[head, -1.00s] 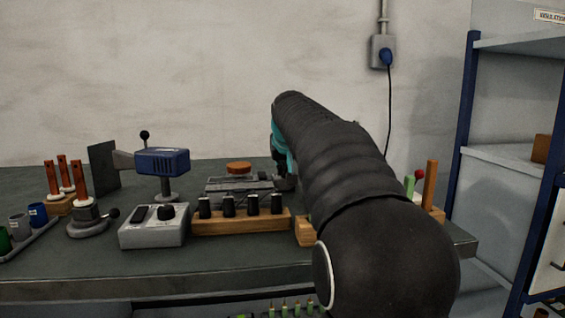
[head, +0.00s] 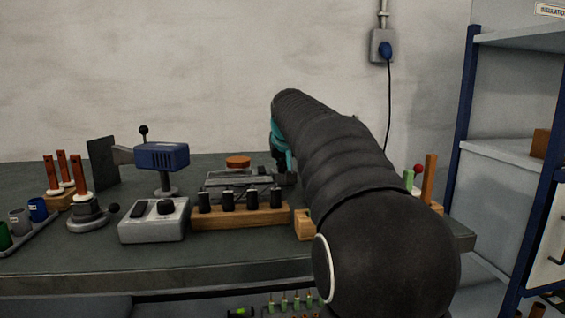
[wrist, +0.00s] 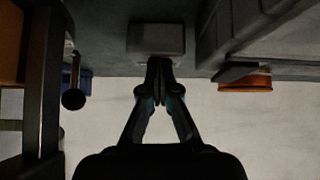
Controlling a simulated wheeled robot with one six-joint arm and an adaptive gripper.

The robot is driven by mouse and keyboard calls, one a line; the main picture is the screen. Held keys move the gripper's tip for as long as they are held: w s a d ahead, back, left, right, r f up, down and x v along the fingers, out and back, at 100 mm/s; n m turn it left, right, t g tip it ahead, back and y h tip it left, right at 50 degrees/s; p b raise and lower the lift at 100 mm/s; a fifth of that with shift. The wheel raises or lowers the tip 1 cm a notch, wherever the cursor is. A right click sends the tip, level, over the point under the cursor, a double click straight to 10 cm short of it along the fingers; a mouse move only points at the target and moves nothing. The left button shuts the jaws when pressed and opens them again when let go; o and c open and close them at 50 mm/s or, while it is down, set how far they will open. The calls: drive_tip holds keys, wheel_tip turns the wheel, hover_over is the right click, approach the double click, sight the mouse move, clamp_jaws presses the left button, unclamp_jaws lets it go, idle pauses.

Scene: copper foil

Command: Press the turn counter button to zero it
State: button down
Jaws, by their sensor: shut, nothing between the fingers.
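In the wrist view, which shows the bench upside down, my gripper (wrist: 159,66) is shut and empty. Its fingertips overlap the lower edge of a small grey block (wrist: 157,36) on the bench. This block may be the turn counter, but I cannot make out a button on it or tell whether the fingertips touch it. In the head view my black arm hides most of the gripper; only a teal part (head: 279,146) shows beside the arm's far end. No clearly marked counter button shows in either view.
A copper-coloured disc (head: 238,162) sits on a grey fixture left of my gripper. A wooden post (head: 430,178) is right of my arm.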

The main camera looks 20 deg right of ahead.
drive_tip(key=w+r+p+v, duration=0.1)
drive_tip(key=v, duration=1.2)
drive_tip(key=shift+w+d+r, duration=0.2)
drive_tip(key=shift+w+r, duration=0.15)
drive_tip(key=shift+w, duration=0.1)
